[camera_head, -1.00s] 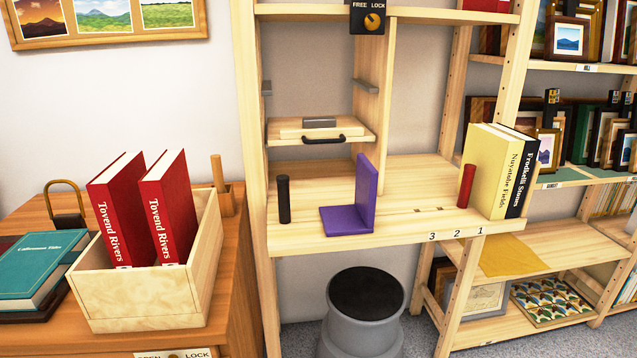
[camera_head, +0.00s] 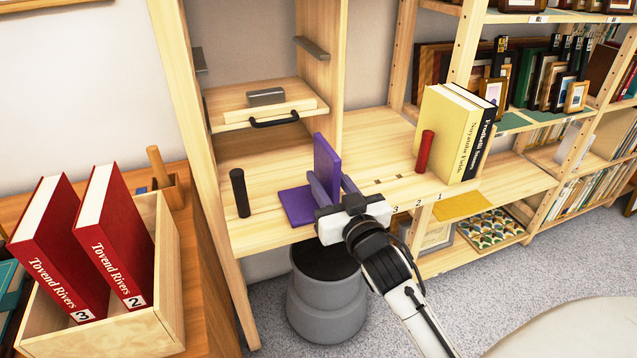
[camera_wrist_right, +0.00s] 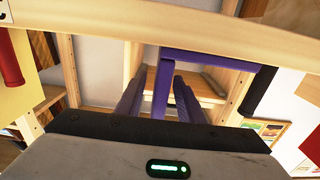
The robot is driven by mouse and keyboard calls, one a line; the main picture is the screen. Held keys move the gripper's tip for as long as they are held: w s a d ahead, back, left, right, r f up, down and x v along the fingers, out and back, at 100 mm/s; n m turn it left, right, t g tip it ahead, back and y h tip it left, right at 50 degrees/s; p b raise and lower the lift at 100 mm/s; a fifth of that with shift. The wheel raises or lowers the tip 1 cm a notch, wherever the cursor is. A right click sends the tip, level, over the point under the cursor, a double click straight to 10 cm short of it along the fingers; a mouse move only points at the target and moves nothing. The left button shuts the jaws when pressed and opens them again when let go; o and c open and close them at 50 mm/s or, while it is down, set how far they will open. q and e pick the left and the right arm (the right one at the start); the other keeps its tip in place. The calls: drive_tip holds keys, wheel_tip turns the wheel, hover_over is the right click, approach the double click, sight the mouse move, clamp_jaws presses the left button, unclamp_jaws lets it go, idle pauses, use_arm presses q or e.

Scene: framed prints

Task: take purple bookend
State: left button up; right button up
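The purple bookend (camera_head: 327,163) stands on the light wooden shelf (camera_head: 262,234), its flat base to the left and its upright plate on the right. My right gripper (camera_head: 333,187) reaches in from the front. Its fingers are open, one on each side of the upright plate. In the right wrist view, the bookend's base (camera_wrist_right: 217,58) crosses the upper middle and its plate runs between the two fingers (camera_wrist_right: 157,97), with narrow gaps visible. My left gripper is not in view.
A black cylinder (camera_head: 240,193) stands left of the bookend. A red cylinder (camera_head: 424,152) and yellow and black books (camera_head: 449,134) stand to the right. A drawer with a black handle (camera_head: 274,120) is behind. A grey stool (camera_head: 327,296) sits below the shelf.

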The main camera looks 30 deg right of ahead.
sight(319, 166)
drive_tip(key=x, duration=0.4)
drive_tip(key=shift+w, duration=0.3)
drive_tip(key=shift+c, duration=0.4)
clamp_jaws()
drive_tip(key=shift+r, duration=0.2)
